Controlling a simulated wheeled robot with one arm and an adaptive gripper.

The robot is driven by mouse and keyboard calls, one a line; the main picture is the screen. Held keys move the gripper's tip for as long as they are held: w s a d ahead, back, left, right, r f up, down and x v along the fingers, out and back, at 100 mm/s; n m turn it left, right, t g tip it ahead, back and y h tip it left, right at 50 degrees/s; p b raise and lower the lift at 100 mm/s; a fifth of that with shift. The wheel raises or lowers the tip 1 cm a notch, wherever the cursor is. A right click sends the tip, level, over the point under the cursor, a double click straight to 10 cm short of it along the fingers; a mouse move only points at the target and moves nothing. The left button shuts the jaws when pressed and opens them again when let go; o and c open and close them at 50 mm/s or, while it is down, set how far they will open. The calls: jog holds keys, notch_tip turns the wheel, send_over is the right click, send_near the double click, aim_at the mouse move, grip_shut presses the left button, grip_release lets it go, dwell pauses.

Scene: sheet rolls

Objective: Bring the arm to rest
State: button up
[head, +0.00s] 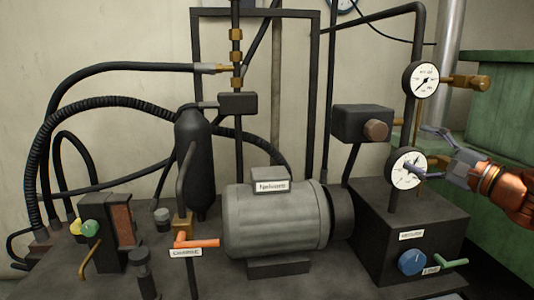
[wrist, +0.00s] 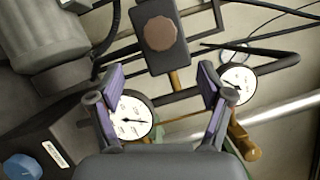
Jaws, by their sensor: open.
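My gripper (head: 428,147) is at the right in the head view, on my orange and grey arm (head: 500,185). Its fingers point left, beside the lower pressure gauge (head: 405,170), and one finger overlaps the edge of the dial. In the wrist view my gripper (wrist: 162,78) shows two spread fingers with nothing between them. The lower gauge (wrist: 133,118) appears close by the left finger there. I cannot tell whether finger and gauge touch.
The upper gauge (head: 421,79) with a brass fitting is above my gripper. A black box with a brown knob (head: 376,130) is to its left. Below is a dark box with a blue knob (head: 411,262). A grey motor (head: 270,222) and black hoses fill the left.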

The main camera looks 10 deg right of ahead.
jog(key=s+a+f+n+g+y+p, duration=0.1)
jog(key=a+f+n+g, duration=0.3)
jog(key=a, duration=0.6)
jog(key=s+a+f+n+g+y, duration=0.1)
jog(key=a+f+n+g, duration=0.25)
jog(key=a, duration=0.65)
jog(key=s+a+f+n+g+y+p, duration=0.1)
jog(key=a+f+n+g, duration=0.3)
jog(key=a, duration=0.6)
jog(key=s+a+f+n+g+h+p, duration=0.1)
jog(key=s+a+f+n+g+h, duration=0.25)
jog(key=s+f, duration=0.55)
jog(key=s+d+f+n+g+h+p, duration=0.1)
jog(key=s+d+f+g+h, duration=0.1)
jog(key=s, duration=0.5)
jog(key=s+d+f+n+g+h, duration=0.1)
jog(key=s+d+f+g+h, duration=0.2)
jog(key=s, duration=0.4)
notch_tip(320, 180, down, 3)
jog(key=shift+s+d+r+n+p, duration=0.1)
jog(key=shift+s+d+n+p, duration=0.1)
jog(key=shift+d+n+p, duration=0.25)
